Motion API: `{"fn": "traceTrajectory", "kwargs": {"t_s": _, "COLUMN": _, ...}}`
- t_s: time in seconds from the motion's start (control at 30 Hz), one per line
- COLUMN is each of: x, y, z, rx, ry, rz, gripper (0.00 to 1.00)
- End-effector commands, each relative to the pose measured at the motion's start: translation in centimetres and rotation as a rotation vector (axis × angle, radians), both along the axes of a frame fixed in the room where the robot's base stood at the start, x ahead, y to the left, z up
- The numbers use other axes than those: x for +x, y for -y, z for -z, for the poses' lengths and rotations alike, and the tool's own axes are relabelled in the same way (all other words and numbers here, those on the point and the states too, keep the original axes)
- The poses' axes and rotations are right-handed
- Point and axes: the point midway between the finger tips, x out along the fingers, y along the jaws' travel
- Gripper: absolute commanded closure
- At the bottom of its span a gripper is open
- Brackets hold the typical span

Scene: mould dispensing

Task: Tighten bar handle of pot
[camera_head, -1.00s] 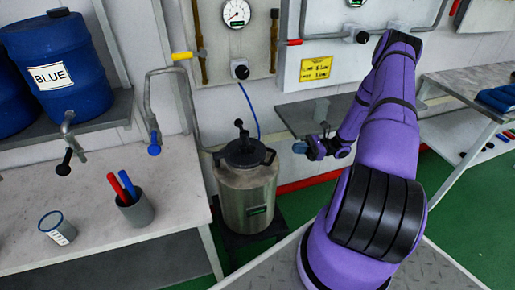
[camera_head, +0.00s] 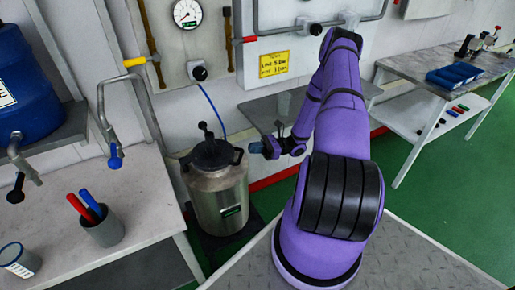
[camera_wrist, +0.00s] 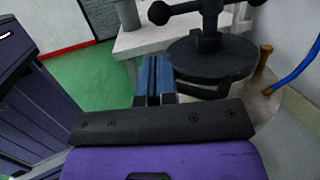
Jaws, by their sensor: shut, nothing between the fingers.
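The pot (camera_head: 219,200) is a steel cylinder with a black lid (camera_head: 207,160), standing on a low dark base between the bench and my arm. Its black bar handle (camera_head: 205,131) rises from the lid; in the wrist view the bar handle (camera_wrist: 208,18) has a round knob at its left end and is partly cut off by the top edge. My gripper (camera_head: 257,147) is right of the lid in the head view. In the wrist view its blue fingers (camera_wrist: 156,66) are together and empty, apart from the handle, which appears beyond and to their right.
A bench (camera_head: 95,215) with a cup of red and blue pens (camera_head: 101,228) is at the left, below a blue barrel (camera_head: 28,85). A blue hose (camera_head: 212,108) hangs behind the pot. A grey wall shelf (camera_head: 258,112) is behind my gripper. Green floor lies open at the right.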

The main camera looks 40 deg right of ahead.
Motion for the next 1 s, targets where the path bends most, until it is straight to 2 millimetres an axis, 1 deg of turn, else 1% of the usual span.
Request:
{"fn": "traceTrajectory", "kwargs": {"t_s": 0.03, "x": 0.4, "y": -0.9, "z": -0.2, "rx": 0.001, "ry": -0.001, "rz": -0.002, "gripper": 1.00}}
{"fn": "traceTrajectory", "kwargs": {"t_s": 0.3, "x": 2.6, "y": -5.3, "z": -1.2, "rx": 0.001, "ry": 0.000, "rz": -0.002, "gripper": 1.00}}
{"fn": "traceTrajectory", "kwargs": {"t_s": 0.5, "x": 3.8, "y": -7.5, "z": -1.7, "rx": 0.000, "ry": 0.000, "rz": -0.001, "gripper": 1.00}}
{"fn": "traceTrajectory", "kwargs": {"t_s": 0.7, "x": 4.3, "y": -8.4, "z": -1.9, "rx": -0.001, "ry": 0.000, "rz": 0.001, "gripper": 1.00}}
{"fn": "traceTrajectory", "kwargs": {"t_s": 1.0, "x": 4.3, "y": -8.4, "z": -1.9, "rx": -0.001, "ry": 0.000, "rz": 0.001, "gripper": 1.00}}
